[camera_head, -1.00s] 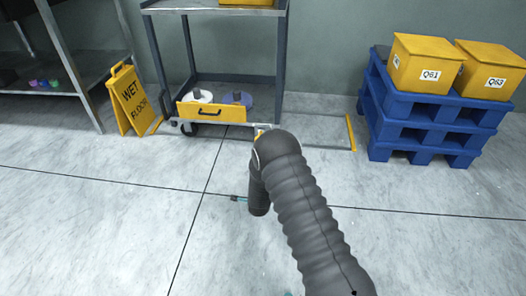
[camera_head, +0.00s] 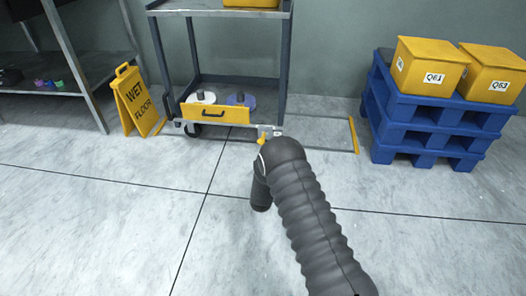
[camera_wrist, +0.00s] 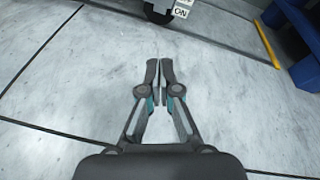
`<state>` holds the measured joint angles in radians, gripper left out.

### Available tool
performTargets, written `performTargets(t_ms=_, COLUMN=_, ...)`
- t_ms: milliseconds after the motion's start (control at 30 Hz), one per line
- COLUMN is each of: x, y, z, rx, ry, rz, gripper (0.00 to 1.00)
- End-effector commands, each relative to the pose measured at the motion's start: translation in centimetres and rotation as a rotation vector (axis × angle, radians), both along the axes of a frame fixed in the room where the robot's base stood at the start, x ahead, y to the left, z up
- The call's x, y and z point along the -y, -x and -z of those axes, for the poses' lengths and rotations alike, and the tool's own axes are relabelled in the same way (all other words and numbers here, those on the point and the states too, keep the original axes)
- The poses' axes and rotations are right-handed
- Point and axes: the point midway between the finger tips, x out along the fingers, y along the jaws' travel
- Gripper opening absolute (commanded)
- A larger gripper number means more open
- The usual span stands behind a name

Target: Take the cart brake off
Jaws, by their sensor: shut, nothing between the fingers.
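My gripper (camera_wrist: 160,65) is shut and empty over bare floor, apart from the wheel and label. In the head view my arm hides the gripper.
A yellow wet floor sign (camera_head: 133,101) stands left of the cart. Blue pallets (camera_head: 425,135) with yellow bins (camera_head: 430,64) stand right. A yellow floor strip (camera_head: 353,135) lies between cart and pallets. The floor in front is clear.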

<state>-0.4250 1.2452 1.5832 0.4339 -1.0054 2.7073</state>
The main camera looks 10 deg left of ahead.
Motion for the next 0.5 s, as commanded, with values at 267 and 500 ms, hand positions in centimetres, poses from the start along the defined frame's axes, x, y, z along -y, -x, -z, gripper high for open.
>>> performTargets(t_ms=267, x=-0.1, y=-0.4, z=0.2, rx=-0.001, ry=0.002, rz=-0.001, gripper=0.00)
performTargets(t_ms=500, x=-0.2, y=-3.4, z=1.2, rx=0.000, ry=0.001, rz=0.000, gripper=0.00)
